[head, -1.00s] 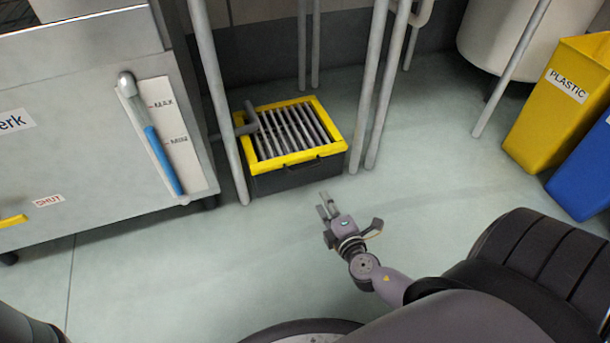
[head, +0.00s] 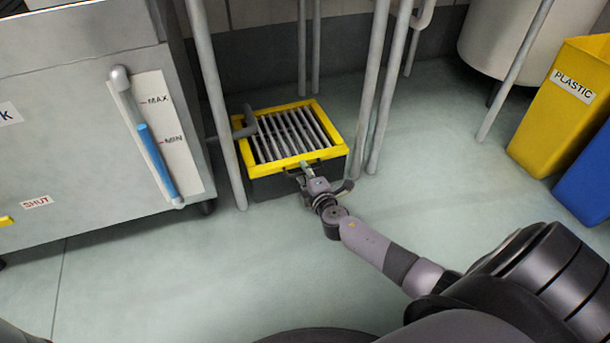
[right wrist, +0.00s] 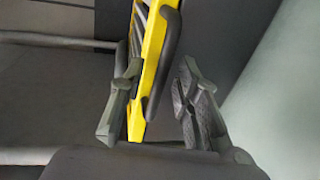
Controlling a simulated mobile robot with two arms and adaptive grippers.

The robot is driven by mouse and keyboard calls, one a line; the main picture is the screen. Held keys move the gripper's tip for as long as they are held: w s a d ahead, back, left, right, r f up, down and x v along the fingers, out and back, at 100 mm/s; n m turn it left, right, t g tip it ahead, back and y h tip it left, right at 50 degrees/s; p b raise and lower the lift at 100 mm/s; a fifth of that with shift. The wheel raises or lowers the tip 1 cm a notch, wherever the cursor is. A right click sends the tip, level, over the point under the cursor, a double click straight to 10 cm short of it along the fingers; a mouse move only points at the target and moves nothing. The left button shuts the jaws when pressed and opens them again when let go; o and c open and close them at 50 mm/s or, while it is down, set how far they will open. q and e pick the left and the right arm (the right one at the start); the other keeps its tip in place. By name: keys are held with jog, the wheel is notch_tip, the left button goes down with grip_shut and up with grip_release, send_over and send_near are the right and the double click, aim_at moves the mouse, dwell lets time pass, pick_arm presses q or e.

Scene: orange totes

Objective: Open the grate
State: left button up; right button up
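The grate (head: 285,133) has a yellow frame and grey bars. It lies flat and closed on a dark box on the floor. A dark bar handle (right wrist: 166,70) sits on its front edge. My right gripper (head: 304,168) is at the front edge by this handle. In the right wrist view its fingers (right wrist: 157,88) are apart, one on each side of the yellow edge and handle. I see a gap between the handle and the right-hand finger; contact at the left-hand finger is unclear. My left gripper is not in view.
Grey vertical pipes (head: 215,95) stand left of the box, with more pipes (head: 375,90) close on its right. A metal cabinet (head: 70,130) stands left. A yellow plastic bin (head: 560,110) stands right. The floor in front is clear.

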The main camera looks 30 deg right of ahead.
jog(key=shift+c, duration=0.5)
grip_shut()
dwell(0.5)
